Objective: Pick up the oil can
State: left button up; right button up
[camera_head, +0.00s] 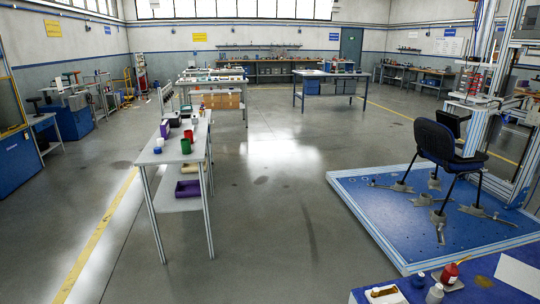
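A blue-topped table (382,295) shows at the bottom right. On it a small red container (450,274) with a dark top stands near the back edge; it may be the oil can, but it is too small to be sure. A white bottle (435,294) and a blue-capped item (418,280) stand just left of it. On the long grey bench (180,158) at the left stand a green cup (186,146), a red item (188,135) and a purple container (165,129). Neither of my grippers is in view.
A white-topped box (385,294) and a pale sheet (517,273) are also on the blue table. Behind it a dark office chair (440,148) stands on a blue test platform (375,205). The grey floor (280,230) between the bench and the platform is clear.

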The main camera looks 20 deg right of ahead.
aim_at(450, 274)
jog(key=i+z, duration=0.35)
jog(key=i, duration=0.25)
jog(key=i+j+z, duration=0.2)
jog(key=i+z, duration=0.15)
jog(key=i, duration=0.2)
